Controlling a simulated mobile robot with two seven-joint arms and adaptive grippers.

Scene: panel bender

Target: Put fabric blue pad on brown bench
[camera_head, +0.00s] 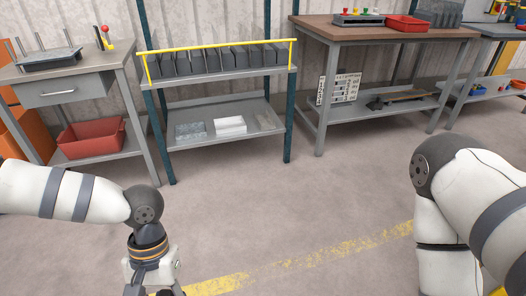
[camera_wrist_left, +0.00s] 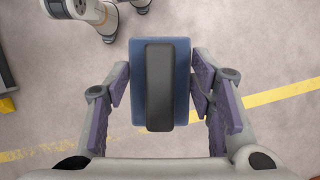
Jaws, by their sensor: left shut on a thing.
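The blue pad (camera_wrist_left: 139,100) shows in the left wrist view, a blue block with a dark strip along its top. My left gripper (camera_wrist_left: 160,88) has its fingers on both sides of the pad and is shut on it, above the floor. In the head view my left arm's wrist comes down at the lower left, and its fingers and the pad are out of the picture. The brown bench (camera_head: 375,30) stands at the back right, with a brown top and grey legs. My right arm shows at the right, but its gripper is out of view.
On the bench top are a red tray (camera_head: 407,23) and a grey box with coloured knobs (camera_head: 358,18). The left part of the top is bare. A yellow-railed rack (camera_head: 220,75) and a grey drawer table (camera_head: 75,82) stand left of it. The floor in front is clear.

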